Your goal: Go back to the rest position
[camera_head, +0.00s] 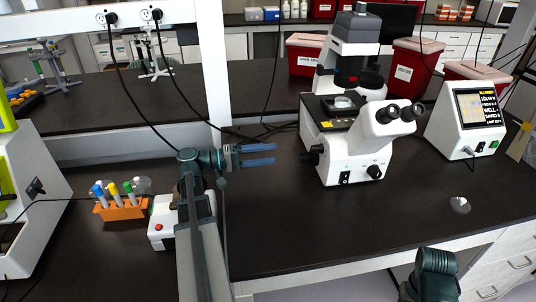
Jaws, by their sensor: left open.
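My left arm reaches up from the bottom of the head view, and my left gripper (262,154) sits over the dark bench, left of the microscope. Its two blue fingers point right, are apart, and hold nothing. A teal joint of my right arm (436,275) shows at the bottom right, in front of the bench edge. The fingers of the right gripper are not in view.
A white microscope (358,145) stands right of my left gripper, with a white screen device (468,120) beyond it. An orange rack (121,209) with capped tubes stands left of my arm, beside a small white device (163,222). The front middle bench (300,225) is clear.

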